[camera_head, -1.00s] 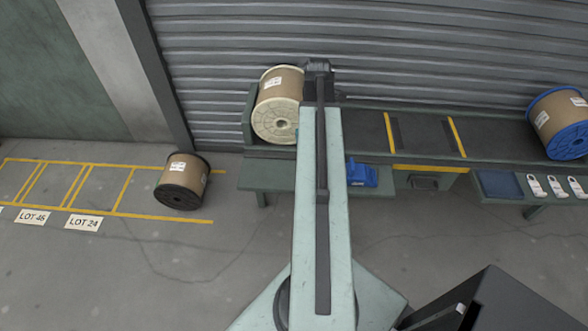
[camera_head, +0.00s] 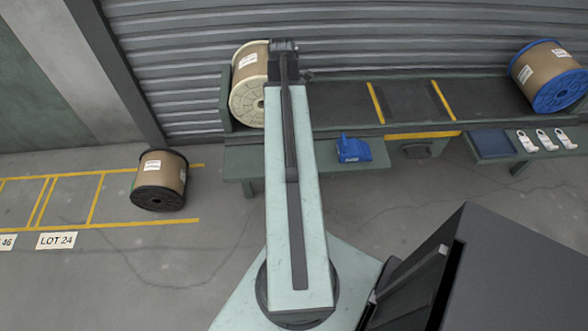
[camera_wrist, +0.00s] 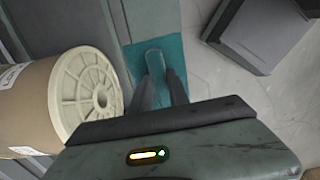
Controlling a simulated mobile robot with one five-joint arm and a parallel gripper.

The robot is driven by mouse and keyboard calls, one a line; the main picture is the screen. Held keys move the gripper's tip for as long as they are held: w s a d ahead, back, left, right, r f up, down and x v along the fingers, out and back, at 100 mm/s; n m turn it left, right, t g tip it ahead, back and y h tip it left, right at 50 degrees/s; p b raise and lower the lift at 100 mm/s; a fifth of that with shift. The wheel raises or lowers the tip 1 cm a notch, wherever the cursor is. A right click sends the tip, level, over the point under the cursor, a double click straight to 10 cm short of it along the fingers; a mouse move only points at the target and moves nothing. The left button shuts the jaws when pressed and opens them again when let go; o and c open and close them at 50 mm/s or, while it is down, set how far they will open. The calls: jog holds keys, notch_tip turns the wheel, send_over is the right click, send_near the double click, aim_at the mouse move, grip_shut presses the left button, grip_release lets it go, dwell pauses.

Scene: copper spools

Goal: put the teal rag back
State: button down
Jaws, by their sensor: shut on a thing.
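The teal rag (camera_wrist: 135,62) is in the wrist view, just below the top middle. It looks like a flat teal patch with a raised fold, against the green bench surface beside the grey floor. My gripper (camera_wrist: 163,82) has its two dark fingers closed on that fold. I cannot tell whether the rag is lifted or still touching the bench. In the head view my arm hides the rag and the fingers.
A cream spool (camera_head: 247,92) stands at the bench's left end, close left of my gripper in the wrist view (camera_wrist: 92,98). A blue object (camera_head: 352,150) sits on the lower ledge. A blue-flanged spool (camera_head: 550,75) stands right; a black-flanged spool (camera_head: 160,180) is on the floor.

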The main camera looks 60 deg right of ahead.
jog(key=s+d+f+b, duration=0.1)
jog(key=f+b, duration=0.4)
jog(key=f, duration=0.1)
jog(key=s+d+f+b, duration=0.1)
jog(key=s+f+b, duration=0.1)
jog(key=f+b, duration=0.2)
notch_tip(320, 180, down, 3)
jog(key=shift+s+d+f+m+b, duration=0.1)
jog(key=shift+s+d+m+b, duration=0.1)
jog(key=shift+d+m+b, duration=0.2)
notch_tip(320, 180, down, 10)
jog(key=b, duration=1)
jog(key=shift+f, duration=0.15)
jog(key=shift+r, duration=0.2)
jog(key=shift+f, duration=0.15)
jog(key=c, duration=1.3)
grip_release()
jog(key=shift+o, duration=0.2)
